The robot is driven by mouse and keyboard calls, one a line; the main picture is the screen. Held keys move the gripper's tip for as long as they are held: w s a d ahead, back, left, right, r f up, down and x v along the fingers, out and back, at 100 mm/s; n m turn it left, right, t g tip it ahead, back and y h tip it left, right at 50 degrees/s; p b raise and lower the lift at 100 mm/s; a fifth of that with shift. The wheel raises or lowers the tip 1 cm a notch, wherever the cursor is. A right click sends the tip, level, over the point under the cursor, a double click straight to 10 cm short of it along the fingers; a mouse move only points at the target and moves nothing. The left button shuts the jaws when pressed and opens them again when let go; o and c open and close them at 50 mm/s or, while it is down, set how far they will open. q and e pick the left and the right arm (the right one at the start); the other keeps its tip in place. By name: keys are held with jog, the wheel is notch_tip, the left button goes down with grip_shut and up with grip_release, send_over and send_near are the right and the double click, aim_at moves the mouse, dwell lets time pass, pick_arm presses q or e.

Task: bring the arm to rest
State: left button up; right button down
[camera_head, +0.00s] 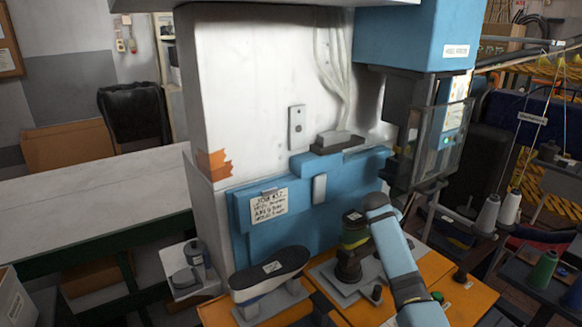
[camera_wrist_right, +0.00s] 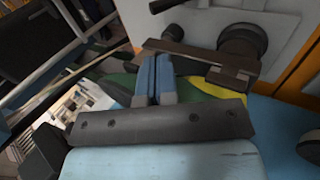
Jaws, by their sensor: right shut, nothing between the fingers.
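My right gripper (camera_wrist_right: 153,62) shows in the wrist view with its two blue fingers together and nothing between them. A green and yellow piece lies behind and below the fingers there; I cannot tell whether they touch. In the head view a blue arm (camera_head: 398,262), apparently my right one, rises from the bottom edge beside a dark stand with a green and yellow piece (camera_head: 354,232). My right fingertips cannot be made out there. My left gripper is not in view.
The blue and white machine (camera_head: 245,235) stands behind the orange work surface (camera_head: 465,298). A dark clamp bar (camera_wrist_right: 200,60) is close to the fingers in the wrist view. Spools (camera_head: 488,213) stand at the right. A long pale table (camera_head: 90,205) at the left is clear.

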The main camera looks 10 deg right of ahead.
jog(key=s+a+f+y, duration=0.15)
jog(key=s+f, duration=0.25)
jog(key=s, duration=0.4)
jog(key=s+a+f+m, duration=0.1)
jog(key=s+a+f, duration=0.2)
jog(key=s, duration=0.5)
jog(key=s+a+f+y, duration=0.1)
jog(key=s+a+f, duration=0.25)
jog(key=s, duration=0.45)
jog(key=s+a+r+y, duration=0.1)
jog(key=s+a+r, duration=0.15)
jog(key=s, duration=0.55)
jog(key=s+a+r+m+t+y, duration=0.1)
jog(key=s+a+r, duration=0.15)
jog(key=s, duration=0.65)
jog(key=s+a+r+y, duration=0.15)
jog(key=s+a, duration=0.25)
jog(key=s, duration=0.4)
jog(key=w+a+f+t+y, duration=0.1)
jog(key=w+a+f+t, duration=0.1)
jog(key=f, duration=0.5)
jog(key=w+a+f+t+y, duration=0.1)
jog(key=w+a+f+t, duration=0.2)
jog(key=f, duration=0.4)
jog(key=shift+w+a+n+t+y, duration=0.3)
jog(key=shift+w+t+y, duration=0.15)
jog(key=shift+t, duration=0.75)
